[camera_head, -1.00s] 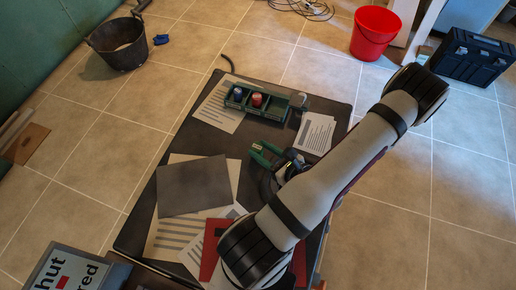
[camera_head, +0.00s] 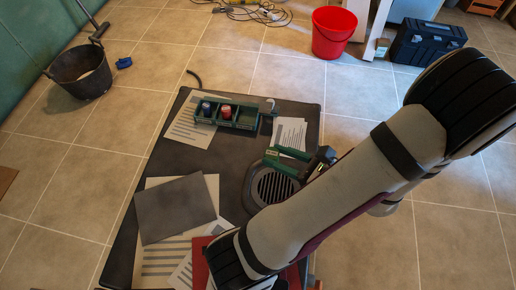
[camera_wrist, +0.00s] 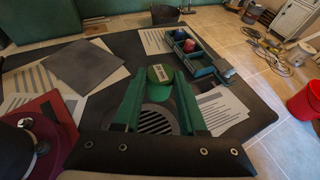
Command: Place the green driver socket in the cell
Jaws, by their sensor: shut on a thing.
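The green driver socket (camera_wrist: 160,75) is held between the two green fingers of my gripper (camera_wrist: 160,80), seen in the wrist view. In the head view my gripper (camera_head: 274,154) is over the black table, nearer the front than the green tray (camera_head: 228,124). The tray has a row of cells. A blue socket (camera_head: 206,108) and a red socket (camera_head: 225,112) stand in the left cells; the cell (camera_head: 245,118) right of the red one looks empty. The tray also shows in the wrist view, ahead and to the right of my gripper. My fingers partly hide the socket.
A round dark grille (camera_head: 272,187) lies below my gripper. A grey object (camera_head: 267,106) stands at the tray's right end. Papers (camera_head: 290,133) lie in front of it, and a dark grey sheet (camera_head: 175,208) lies at the left. A red bucket (camera_head: 333,32) stands on the floor behind.

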